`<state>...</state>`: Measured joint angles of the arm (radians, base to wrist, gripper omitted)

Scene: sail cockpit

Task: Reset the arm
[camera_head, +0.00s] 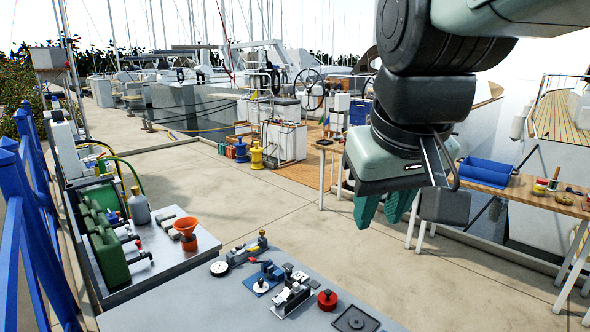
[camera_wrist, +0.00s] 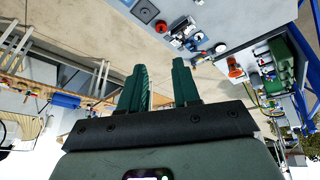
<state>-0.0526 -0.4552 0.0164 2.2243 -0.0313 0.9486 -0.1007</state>
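My gripper (camera_head: 384,206) hangs from my arm at the upper right of the head view, above the paved dock and clear of the benches. Its two green fingers point down. The wrist view shows the fingers (camera_wrist: 161,88) apart with an empty gap between them and only pavement behind. My gripper is open and holds nothing. The wrist view is turned roughly upside down, with the benches at its top and sides.
A grey bench (camera_head: 240,310) in front bears a red knob (camera_head: 327,299) and several small fittings. A side bench (camera_head: 172,262) at left holds green cans and an orange funnel (camera_head: 185,232). A wooden table (camera_head: 540,201) at right bears a blue tray (camera_head: 486,171). Blue railing (camera_head: 40,215) edges the left.

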